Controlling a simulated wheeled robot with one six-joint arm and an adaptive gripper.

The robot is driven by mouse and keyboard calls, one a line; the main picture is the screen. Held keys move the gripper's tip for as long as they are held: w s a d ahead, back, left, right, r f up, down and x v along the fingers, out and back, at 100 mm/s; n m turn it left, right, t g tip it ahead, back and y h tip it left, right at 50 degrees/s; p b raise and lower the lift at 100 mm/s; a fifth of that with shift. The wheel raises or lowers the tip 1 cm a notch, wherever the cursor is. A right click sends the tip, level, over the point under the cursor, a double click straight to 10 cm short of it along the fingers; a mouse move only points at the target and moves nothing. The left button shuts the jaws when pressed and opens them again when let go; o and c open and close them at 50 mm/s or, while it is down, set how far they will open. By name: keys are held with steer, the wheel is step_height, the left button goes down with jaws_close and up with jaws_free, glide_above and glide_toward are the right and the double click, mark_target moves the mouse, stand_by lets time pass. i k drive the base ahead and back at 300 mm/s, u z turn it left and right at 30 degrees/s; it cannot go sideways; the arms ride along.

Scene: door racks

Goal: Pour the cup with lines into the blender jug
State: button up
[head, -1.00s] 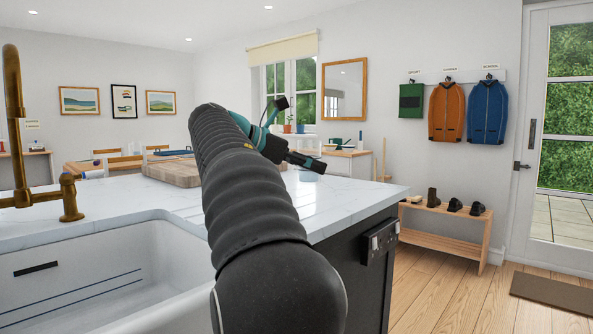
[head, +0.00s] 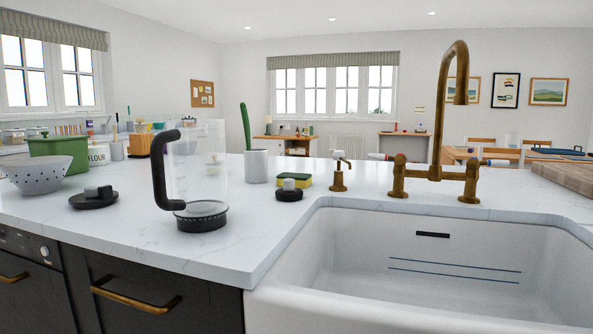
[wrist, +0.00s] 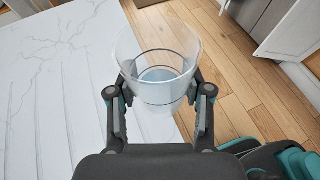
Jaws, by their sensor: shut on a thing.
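The blender jug (head: 198,165) is clear, with a black handle on its left and a black base. It stands upright and open on the white worktop, left of the sink. In the wrist view my gripper (wrist: 160,95) is shut on the cup with lines (wrist: 158,52), a clear cup with dark rings. Pale liquid shows low in the cup. The cup is held near the worktop's edge, partly over the wooden floor. My gripper and the cup are not in the head view, and the jug is not in the wrist view.
A black lid (head: 94,197) and a white colander (head: 38,173) lie left of the jug. A white pot with a green brush (head: 256,165), a sponge (head: 295,180) and a black stopper (head: 289,194) stand to its right. The sink (head: 430,260) and brass tap (head: 437,170) lie further right.

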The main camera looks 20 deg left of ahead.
mark_target(199, 202)
steer(key=u, duration=1.75)
steer(key=k, duration=1)
